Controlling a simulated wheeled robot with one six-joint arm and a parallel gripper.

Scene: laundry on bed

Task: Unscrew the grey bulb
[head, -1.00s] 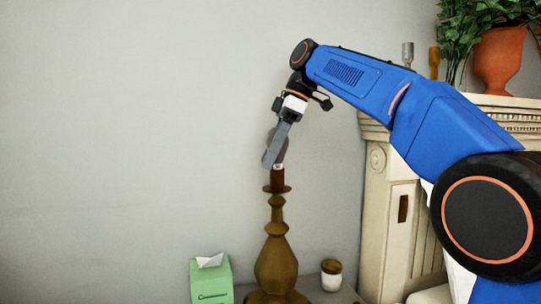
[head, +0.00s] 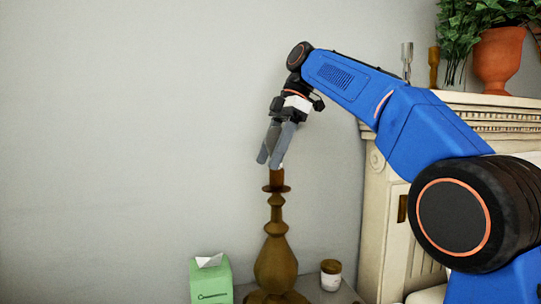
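A tall brown-gold lamp base (head: 275,262) stands upright on a low surface, with a narrow brown socket (head: 277,180) at its top. My gripper (head: 269,164) points down at the socket from above, its two grey fingers side by side with a narrow gap. The grey bulb is almost wholly hidden by the fingers. A small pale bit shows just above the socket, perhaps the bulb's neck. The fingers are around or beside the bulb; I cannot tell whether they press on it.
A green tissue box (head: 211,281) stands left of the lamp, and a small white jar with a brown lid (head: 331,276) stands right. A cream mantelpiece (head: 382,235) holds a potted plant (head: 494,62) and candlesticks at right. The wall area left of the lamp is clear.

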